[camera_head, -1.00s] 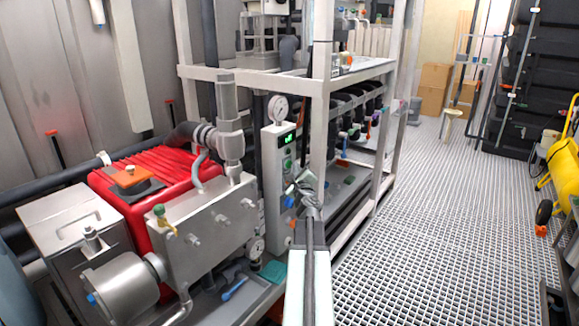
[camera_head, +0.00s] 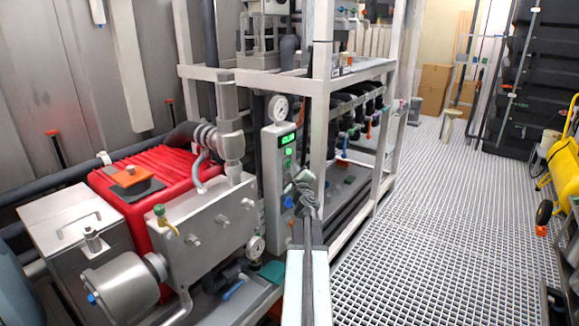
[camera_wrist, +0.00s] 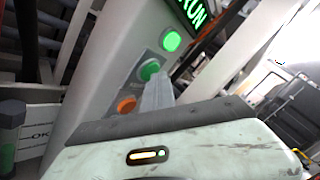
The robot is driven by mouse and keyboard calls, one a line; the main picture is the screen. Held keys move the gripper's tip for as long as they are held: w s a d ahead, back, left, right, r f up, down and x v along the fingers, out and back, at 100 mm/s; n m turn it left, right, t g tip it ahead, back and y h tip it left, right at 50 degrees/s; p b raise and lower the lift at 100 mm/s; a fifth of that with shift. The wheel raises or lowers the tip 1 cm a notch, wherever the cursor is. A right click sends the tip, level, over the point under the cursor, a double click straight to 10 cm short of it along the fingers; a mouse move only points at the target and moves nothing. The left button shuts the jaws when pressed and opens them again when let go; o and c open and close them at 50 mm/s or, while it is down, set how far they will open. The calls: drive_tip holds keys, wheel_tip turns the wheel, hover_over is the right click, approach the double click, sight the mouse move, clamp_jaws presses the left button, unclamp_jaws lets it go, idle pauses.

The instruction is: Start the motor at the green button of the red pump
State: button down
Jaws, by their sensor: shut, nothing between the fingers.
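The red pump (camera_head: 165,180) stands at the left in the head view, behind a grey metal block. A pale control post (camera_head: 270,180) stands to its right, with a green display (camera_head: 287,139) and a lit green lamp (camera_head: 288,151). In the wrist view the display (camera_wrist: 192,12) reads RUN, and the lamp (camera_wrist: 172,41) glows green. Below the lamp is the green button (camera_wrist: 149,69), and below that an orange button (camera_wrist: 126,104). My gripper (camera_wrist: 158,92) is shut and empty, its tip right beside the green button. I cannot tell whether it touches.
A pressure gauge (camera_head: 278,108) tops the post. A white frame rack (camera_head: 319,130) with dark pipes stands just right of my gripper. A yellow cylinder (camera_head: 564,168) stands at the far right.

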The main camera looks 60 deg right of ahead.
idle(0.3)
drive_tip(key=shift+s, duration=0.8)
drive_tip(key=s, duration=0.5)
drive_tip(key=shift+s, duration=0.1)
idle(0.7)
